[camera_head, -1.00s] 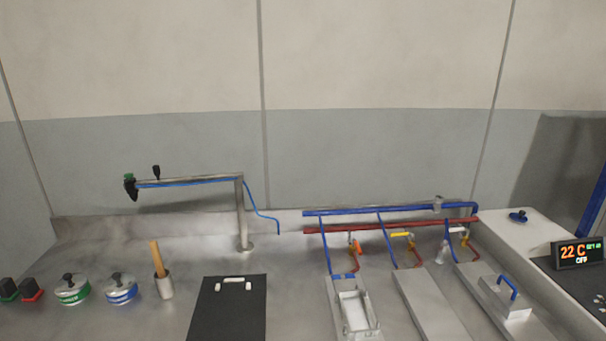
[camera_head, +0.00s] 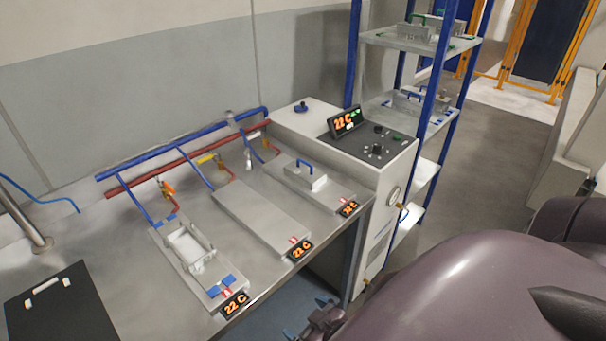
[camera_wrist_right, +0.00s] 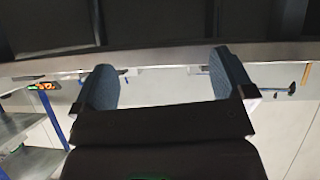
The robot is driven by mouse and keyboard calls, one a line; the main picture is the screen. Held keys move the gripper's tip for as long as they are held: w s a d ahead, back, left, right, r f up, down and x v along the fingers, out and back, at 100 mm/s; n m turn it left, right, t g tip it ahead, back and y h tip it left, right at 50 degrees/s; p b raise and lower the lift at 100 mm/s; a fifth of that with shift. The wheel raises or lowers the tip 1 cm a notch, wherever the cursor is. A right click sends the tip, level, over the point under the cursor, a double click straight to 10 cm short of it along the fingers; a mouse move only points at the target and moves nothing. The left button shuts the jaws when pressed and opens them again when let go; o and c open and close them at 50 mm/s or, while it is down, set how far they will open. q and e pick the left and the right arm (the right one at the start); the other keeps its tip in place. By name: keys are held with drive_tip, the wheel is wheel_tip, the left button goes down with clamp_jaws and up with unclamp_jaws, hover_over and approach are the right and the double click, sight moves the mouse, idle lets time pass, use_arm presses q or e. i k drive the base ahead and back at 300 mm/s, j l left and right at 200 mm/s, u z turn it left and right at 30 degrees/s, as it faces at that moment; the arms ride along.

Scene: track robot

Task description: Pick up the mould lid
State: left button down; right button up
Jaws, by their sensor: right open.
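A grey metal block with a blue handle (camera_head: 308,178), which looks like a mould lid, sits on the rear right plate of the bench. An open rectangular mould (camera_head: 187,247) sits on the left plate. More grey mould parts with a green handle (camera_head: 418,32) and a blue handle (camera_head: 415,100) are on the rack shelves; which is the lid meant is unclear. My right gripper (camera_head: 318,322) is low, below the bench front, partly hidden by my arm. In the wrist view my right gripper (camera_wrist_right: 167,85) is open with nothing between its fingers. My left gripper is out of view.
Blue and red pipes (camera_head: 190,150) run along the bench back. The middle plate (camera_head: 260,215) is bare. A control cabinet (camera_head: 345,150) stands at the bench's right end, beside a blue-posted rack (camera_head: 430,100). A black board (camera_head: 60,310) lies at left.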

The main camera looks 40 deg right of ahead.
sight(300, 170)
drive_tip(key=l+u, duration=0.15)
drive_tip(key=l, duration=0.35)
drive_tip(key=k+l+u, duration=0.1)
drive_tip(key=l, duration=0.35)
drive_tip(key=k+l+u, duration=0.15)
drive_tip(key=l, duration=0.35)
drive_tip(key=l+u, duration=0.15)
drive_tip(key=l, duration=0.3)
drive_tip(key=k+l+u, duration=0.1)
drive_tip(key=l, duration=0.35)
drive_tip(key=k, duration=0.1)
